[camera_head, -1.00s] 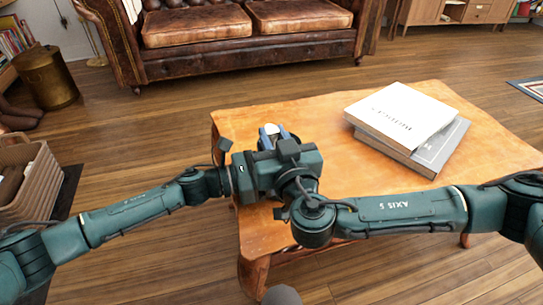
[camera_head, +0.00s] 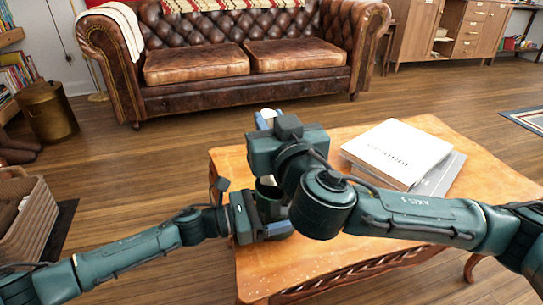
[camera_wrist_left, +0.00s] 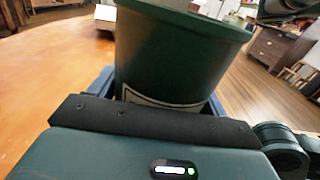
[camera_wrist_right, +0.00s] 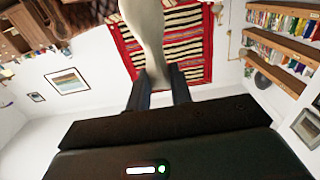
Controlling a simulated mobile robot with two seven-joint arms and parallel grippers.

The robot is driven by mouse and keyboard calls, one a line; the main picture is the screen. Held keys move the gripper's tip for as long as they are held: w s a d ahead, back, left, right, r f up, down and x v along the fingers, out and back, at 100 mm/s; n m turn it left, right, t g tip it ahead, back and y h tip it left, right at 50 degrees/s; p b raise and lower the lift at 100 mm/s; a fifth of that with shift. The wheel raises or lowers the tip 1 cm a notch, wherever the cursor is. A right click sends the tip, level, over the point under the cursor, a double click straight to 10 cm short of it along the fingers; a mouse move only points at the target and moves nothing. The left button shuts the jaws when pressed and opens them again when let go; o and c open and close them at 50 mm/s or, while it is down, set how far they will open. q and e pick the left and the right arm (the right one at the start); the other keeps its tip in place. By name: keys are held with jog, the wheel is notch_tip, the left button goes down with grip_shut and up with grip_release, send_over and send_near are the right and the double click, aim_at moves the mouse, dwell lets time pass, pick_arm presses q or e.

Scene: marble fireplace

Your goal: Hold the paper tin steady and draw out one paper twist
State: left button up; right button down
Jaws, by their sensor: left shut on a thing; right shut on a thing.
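The paper tin is a dark green, open-topped cup (camera_wrist_left: 175,60) that fills the upper middle of the left wrist view. In the head view its dark round mouth (camera_head: 268,188) shows partly behind my right arm. My left gripper (camera_head: 278,228) is shut on the tin's side, low down, over the table. My right gripper (camera_head: 267,119) is raised above and beyond the tin. In the right wrist view it is shut on a pale paper twist (camera_wrist_right: 146,35), whose narrow end sits between the blue fingers. Whether other twists remain inside the tin is hidden.
The orange wooden table (camera_head: 300,265) lies under both grippers. A white book (camera_head: 397,153) lies on a grey book (camera_head: 441,178) at its right. A brown leather sofa (camera_head: 240,60) stands behind, with open floor between. A wicker basket (camera_head: 30,220) is at the left.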

notch_tip(320, 180, up, 6)
jog(key=shift+r, duration=0.15)
